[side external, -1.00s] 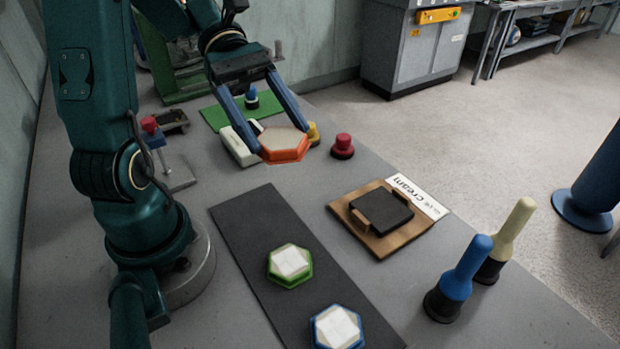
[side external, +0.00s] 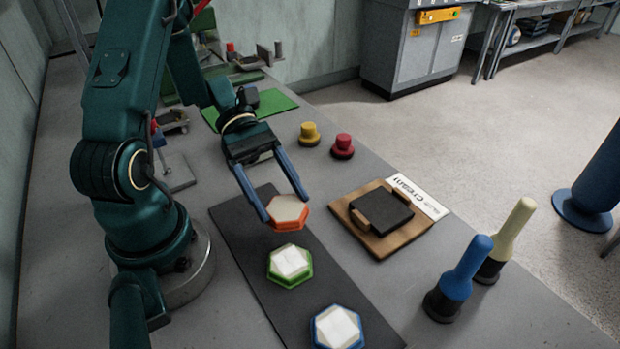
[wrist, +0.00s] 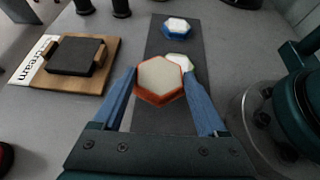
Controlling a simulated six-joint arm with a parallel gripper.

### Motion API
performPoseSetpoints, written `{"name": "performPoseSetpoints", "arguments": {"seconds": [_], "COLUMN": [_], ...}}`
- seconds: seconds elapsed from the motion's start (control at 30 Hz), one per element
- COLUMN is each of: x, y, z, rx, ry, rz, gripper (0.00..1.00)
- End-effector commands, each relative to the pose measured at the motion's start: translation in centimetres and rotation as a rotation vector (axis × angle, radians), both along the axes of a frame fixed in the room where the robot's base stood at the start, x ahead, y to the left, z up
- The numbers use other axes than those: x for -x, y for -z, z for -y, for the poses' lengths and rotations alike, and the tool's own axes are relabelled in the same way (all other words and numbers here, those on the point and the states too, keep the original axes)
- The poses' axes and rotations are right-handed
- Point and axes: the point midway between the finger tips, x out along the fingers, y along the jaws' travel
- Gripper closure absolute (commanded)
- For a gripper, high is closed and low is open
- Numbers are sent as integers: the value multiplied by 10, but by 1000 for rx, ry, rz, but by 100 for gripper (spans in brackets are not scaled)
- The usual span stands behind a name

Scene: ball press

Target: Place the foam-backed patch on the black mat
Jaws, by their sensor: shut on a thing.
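An orange-rimmed hexagonal patch (side external: 287,213) with a pale top is held by my gripper (side external: 283,208), one blue finger on each side of it. In the side view it is over the far end of the black mat (side external: 248,210); whether it touches the mat I cannot tell. In the wrist view the orange patch (wrist: 159,81) sits between the fingertips and partly hides a green-rimmed patch (wrist: 181,61). The green-rimmed patch (side external: 290,265) and a blue-rimmed patch (side external: 337,328) lie on the mat. Foam backing is not clearly visible.
A wooden board (side external: 352,234) with a black pad (side external: 382,213) and a "cream" label lies right of the mat. Yellow (side external: 309,134) and red (side external: 343,146) knobs stand behind it. Blue (side external: 459,278) and cream-coloured (side external: 507,241) handled tools stand at the right.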

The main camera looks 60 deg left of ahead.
Motion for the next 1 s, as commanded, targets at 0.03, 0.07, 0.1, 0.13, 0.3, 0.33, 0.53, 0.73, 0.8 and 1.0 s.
{"name": "performPoseSetpoints", "arguments": {"seconds": [0.03,0.07,0.1,0.13,0.3,0.33,0.53,0.73,0.8,1.0], "x": [0,0,0,0,0,0,0,0,0,0], "y": [3,5,7,10,31,34,44,44,45,46], "z": [0,0,0,0,0,0,0,0,0,0], "rx": [1,1,2,2,4,4,0,-1,0,-1], "ry": [0,0,0,0,0,0,2,1,1,1], "rz": [-2,-2,-2,-2,-4,-4,-1,-1,0,-1], "gripper": [77,77,77,77,78,78,78,78,78,0]}}
